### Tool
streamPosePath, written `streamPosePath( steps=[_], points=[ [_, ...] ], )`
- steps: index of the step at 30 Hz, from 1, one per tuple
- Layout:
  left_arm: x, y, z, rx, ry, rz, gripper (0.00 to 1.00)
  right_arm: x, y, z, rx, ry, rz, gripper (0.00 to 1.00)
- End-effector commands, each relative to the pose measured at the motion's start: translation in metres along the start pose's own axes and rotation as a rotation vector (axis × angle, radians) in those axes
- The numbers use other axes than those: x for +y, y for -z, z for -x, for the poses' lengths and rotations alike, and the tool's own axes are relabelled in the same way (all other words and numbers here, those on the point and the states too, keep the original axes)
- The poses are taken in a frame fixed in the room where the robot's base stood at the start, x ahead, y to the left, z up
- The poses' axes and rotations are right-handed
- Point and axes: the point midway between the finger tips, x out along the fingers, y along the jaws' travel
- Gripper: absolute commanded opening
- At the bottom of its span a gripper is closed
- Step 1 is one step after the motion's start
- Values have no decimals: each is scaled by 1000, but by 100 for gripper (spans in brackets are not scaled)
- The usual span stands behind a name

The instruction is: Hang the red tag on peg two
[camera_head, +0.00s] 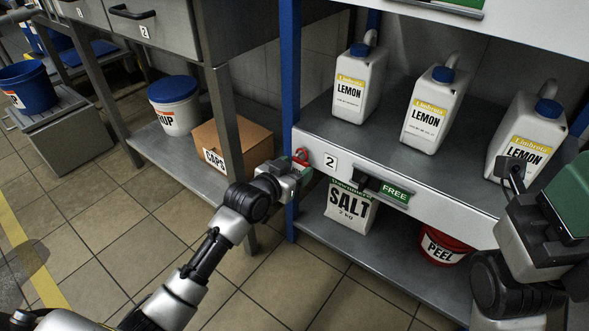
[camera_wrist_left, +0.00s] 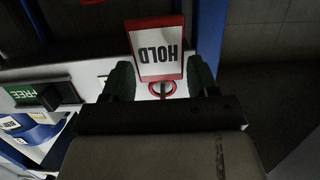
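The red-edged HOLD tag (camera_wrist_left: 158,50) shows upside down in the left wrist view, between my left gripper's green fingers (camera_wrist_left: 161,80). Its red ring (camera_wrist_left: 162,89) is against the white shelf front. The fingers flank the tag closely; whether they press on it is unclear. In the head view, the tag's red part (camera_head: 300,156) shows at the tip of my left gripper (camera_head: 295,177), left of the "2" label (camera_head: 331,162). My right gripper's fingertips cannot be made out.
Several white LEMON jugs (camera_head: 430,112) stand on the shelf above the peg. A SALT bag (camera_head: 348,208) and a red PEEL tub (camera_head: 443,248) are below. A blue post (camera_head: 290,70) is close to my left gripper. A CAPS box (camera_head: 232,146) stands left.

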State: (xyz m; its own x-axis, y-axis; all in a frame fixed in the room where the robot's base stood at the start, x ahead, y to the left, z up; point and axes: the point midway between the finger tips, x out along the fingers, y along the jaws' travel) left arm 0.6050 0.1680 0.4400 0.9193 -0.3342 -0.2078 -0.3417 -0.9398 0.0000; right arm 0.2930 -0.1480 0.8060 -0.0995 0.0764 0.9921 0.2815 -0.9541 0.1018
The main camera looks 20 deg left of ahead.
Motion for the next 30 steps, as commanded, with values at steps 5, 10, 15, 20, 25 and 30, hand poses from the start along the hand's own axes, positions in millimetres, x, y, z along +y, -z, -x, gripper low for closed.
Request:
streamPosePath(
  steps=[5,10,15,20,25,30],
  points=[
    [0,0,0,0,0,0,81,0,0,0,0,0,0,43],
    [0,0,0,0,0,0,81,0,0,0,0,0,0,43],
    [0,2,8,-1,0,-1,81,1,0,-6,4,0,0,43],
    [0,4,35,-4,0,-2,81,2,-3,5,-58,-16,-6,43],
    [0,3,70,-5,1,-1,81,3,-3,13,-110,-39,-13,43],
    [0,2,96,-3,0,-1,81,2,-1,21,-145,-55,-18,43]
  ],
)
